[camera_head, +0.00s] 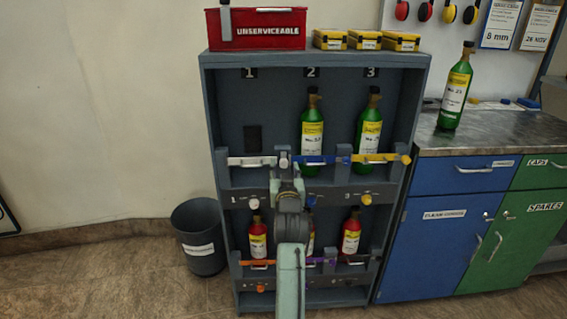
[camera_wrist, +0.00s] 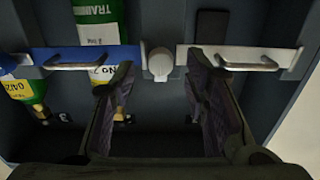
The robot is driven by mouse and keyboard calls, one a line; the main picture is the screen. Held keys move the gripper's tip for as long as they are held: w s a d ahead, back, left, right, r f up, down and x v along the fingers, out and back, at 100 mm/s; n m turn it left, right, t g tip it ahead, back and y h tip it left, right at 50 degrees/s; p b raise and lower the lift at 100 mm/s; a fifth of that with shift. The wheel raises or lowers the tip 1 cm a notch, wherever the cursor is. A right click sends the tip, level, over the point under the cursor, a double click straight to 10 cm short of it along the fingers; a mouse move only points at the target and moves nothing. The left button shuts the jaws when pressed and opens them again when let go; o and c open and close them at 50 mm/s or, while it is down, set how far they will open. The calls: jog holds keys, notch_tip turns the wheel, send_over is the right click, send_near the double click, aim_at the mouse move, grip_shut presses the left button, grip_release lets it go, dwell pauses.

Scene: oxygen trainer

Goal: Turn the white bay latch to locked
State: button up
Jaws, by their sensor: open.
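The white bay latch (camera_head: 284,158) is on the post at the right end of bay 1's white bar (camera_head: 245,161) on the grey rack. In the wrist view the latch (camera_wrist: 159,64) shows as a pale round-headed knob between the white bar (camera_wrist: 240,59) and the blue bar (camera_wrist: 85,58). My gripper (camera_wrist: 157,76) is open and empty, one finger on either side of the latch in the picture. I cannot tell whether either finger touches it. In the head view my wrist hides the fingertips, just below the latch.
Bay 1 is empty. Green bottles stand in bay 2 (camera_head: 311,130) and bay 3 (camera_head: 370,128); red bottles (camera_head: 258,238) stand below. A white knob (camera_head: 253,203) sits under bay 1. A bin (camera_head: 199,240) stands left, a workbench (camera_head: 485,132) right.

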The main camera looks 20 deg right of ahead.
aim_at(284, 160)
jog(key=shift+x, duration=1.2)
jog(key=shift+c, duration=0.4)
grip_shut()
